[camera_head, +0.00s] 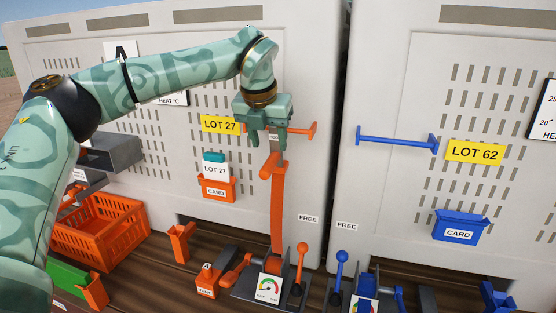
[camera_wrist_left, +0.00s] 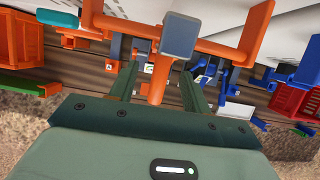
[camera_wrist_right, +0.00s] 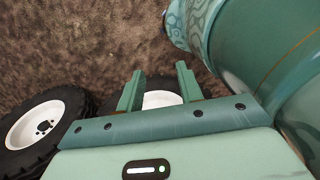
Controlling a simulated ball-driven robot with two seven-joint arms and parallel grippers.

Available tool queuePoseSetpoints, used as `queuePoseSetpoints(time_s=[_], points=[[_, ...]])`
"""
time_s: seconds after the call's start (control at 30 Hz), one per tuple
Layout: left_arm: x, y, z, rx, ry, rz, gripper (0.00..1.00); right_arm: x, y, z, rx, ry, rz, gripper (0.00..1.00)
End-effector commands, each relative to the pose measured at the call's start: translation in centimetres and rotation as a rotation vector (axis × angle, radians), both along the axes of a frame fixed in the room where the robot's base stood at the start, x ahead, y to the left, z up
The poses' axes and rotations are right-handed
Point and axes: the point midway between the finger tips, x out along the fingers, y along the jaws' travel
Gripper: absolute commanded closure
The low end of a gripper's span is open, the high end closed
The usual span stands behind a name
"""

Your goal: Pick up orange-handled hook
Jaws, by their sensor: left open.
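A long upright orange shaft (camera_head: 278,210) with a short crosspiece at its top stands below an orange wall bar (camera_head: 301,130) at LOT 27. It looks like the orange handle of the hook; I cannot make out the hook end. In the left wrist view the orange shaft (camera_wrist_left: 157,85) shows between my fingers, with a grey block (camera_wrist_left: 180,35) above it. My left gripper (camera_head: 267,143) points down in front of the bar, just above the crosspiece, open and empty. Whether it touches anything is unclear. My right gripper (camera_wrist_right: 160,78) is open and empty over brown ground.
An orange card holder (camera_head: 216,187) is on the panel to the left. An orange crate (camera_head: 100,235) stands lower left. Orange and blue levers (camera_head: 341,265) rise from the ledge below. A blue bar (camera_head: 397,140) is on the right panel. A wheel (camera_wrist_right: 40,130) is beside my right gripper.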

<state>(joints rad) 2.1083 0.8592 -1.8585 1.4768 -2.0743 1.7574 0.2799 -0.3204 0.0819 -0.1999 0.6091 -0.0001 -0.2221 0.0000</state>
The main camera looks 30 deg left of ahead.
Motion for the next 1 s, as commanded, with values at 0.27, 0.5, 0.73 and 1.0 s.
queuePoseSetpoints(time_s=[0.27, 0.5, 0.73, 1.0], points=[[0.4, -0.5, -2.9, -0.001, 0.004, -0.001, 0.52, 3.9, 0.2, 1.1, 0.006, -0.06, -0.002, 0.64], [1.2, -0.5, -5.7, -0.002, -0.001, 0.0, 0.52, 1.6, 0.2, 1.6, 0.004, -0.026, -0.002, 0.64], [1.3, -0.5, -5.8, -0.002, -0.001, -0.001, 0.58, 1.8, 0.3, 1.5, 0.006, -0.029, -0.001, 0.64], [1.3, -0.5, -5.7, -0.002, -0.003, -0.001, 1.0, 2.0, 0.4, 1.5, 0.007, -0.032, -0.001, 0.64]])
